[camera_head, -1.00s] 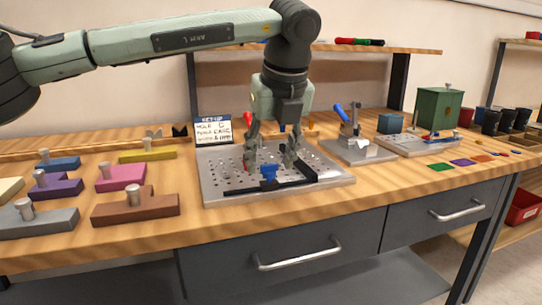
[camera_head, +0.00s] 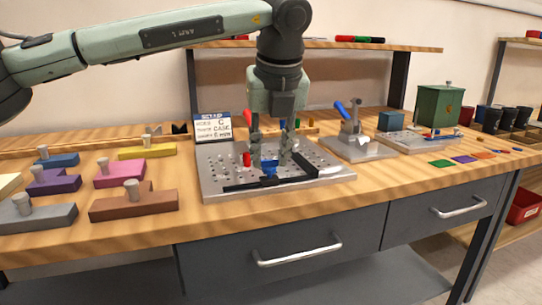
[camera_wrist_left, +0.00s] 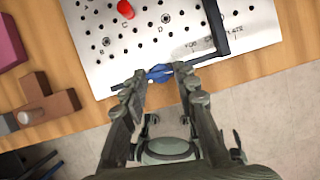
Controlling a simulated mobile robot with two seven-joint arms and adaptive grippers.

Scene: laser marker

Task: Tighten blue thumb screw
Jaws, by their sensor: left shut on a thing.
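The blue thumb screw (camera_head: 269,170) stands at the front of the perforated metal plate (camera_head: 222,172), by the black bar (camera_head: 240,186). My left gripper (camera_head: 270,165) points down over it, with one finger on each side. In the left wrist view my left gripper (camera_wrist_left: 160,80) is shut on the blue thumb screw (camera_wrist_left: 158,72), whose wings show between the fingertips. The fingers partly hide the screw in the head view. A red peg (camera_head: 246,159) stands on the plate to the left of the gripper. My right gripper is not in view.
A setup sign (camera_head: 213,127) stands behind the plate. Brown (camera_head: 150,205), pink (camera_head: 118,175) and purple (camera_head: 55,183) blocks with knobs lie to the left. A fixture with a blue handle (camera_head: 341,110) and a green box (camera_head: 438,108) stand to the right.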

